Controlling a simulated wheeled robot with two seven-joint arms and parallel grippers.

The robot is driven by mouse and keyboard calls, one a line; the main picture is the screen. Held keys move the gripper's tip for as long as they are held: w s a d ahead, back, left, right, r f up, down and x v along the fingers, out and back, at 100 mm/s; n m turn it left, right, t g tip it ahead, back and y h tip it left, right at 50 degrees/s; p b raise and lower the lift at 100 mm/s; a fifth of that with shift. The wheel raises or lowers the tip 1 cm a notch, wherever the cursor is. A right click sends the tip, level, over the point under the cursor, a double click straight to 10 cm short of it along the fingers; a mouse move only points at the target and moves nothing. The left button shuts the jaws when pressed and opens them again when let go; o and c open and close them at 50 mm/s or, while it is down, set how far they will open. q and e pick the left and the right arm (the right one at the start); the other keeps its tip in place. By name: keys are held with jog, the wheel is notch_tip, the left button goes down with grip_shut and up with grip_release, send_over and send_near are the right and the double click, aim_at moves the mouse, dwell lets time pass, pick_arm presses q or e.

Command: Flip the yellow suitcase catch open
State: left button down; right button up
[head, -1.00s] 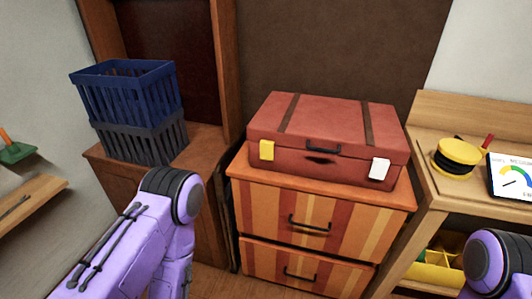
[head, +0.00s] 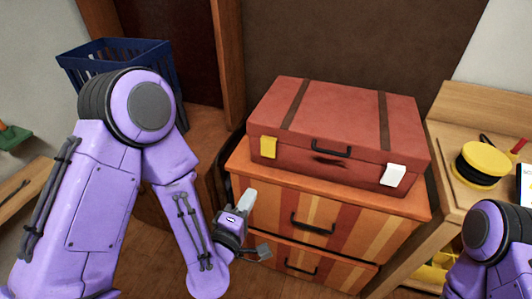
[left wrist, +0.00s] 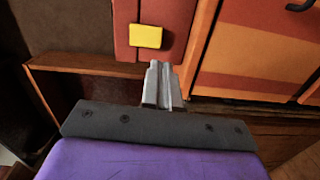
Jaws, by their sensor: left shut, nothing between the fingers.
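The red suitcase (head: 340,115) lies closed on top of a striped drawer cabinet. Its yellow catch (head: 268,147) is on the front face at the left, and a white catch (head: 393,175) is at the right. The yellow catch also shows in the left wrist view (left wrist: 146,36), just beyond my left fingertips. My left gripper (head: 247,195) is shut and empty, below and left of the yellow catch and apart from it. The left wrist view shows its silver fingers together (left wrist: 161,72). My right gripper is out of view; only part of my right arm shows.
The striped drawer cabinet (head: 300,205) has dark handles. A blue basket (head: 85,55) stands at the left, partly behind my left arm. A wooden bench at the right holds a yellow spool (head: 485,158). Open space lies before the suitcase's front.

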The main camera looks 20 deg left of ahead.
pick_arm(q)
jog(key=b, duration=0.2)
send_near(268, 155)
jog(key=shift+n, duration=0.4)
jog(key=w, duration=0.6)
jog(key=shift+w+d+r, duration=0.1)
jog(key=shift+w+d, duration=0.1)
jog(key=shift+d, duration=0.05)
jog(key=shift+w, duration=0.25)
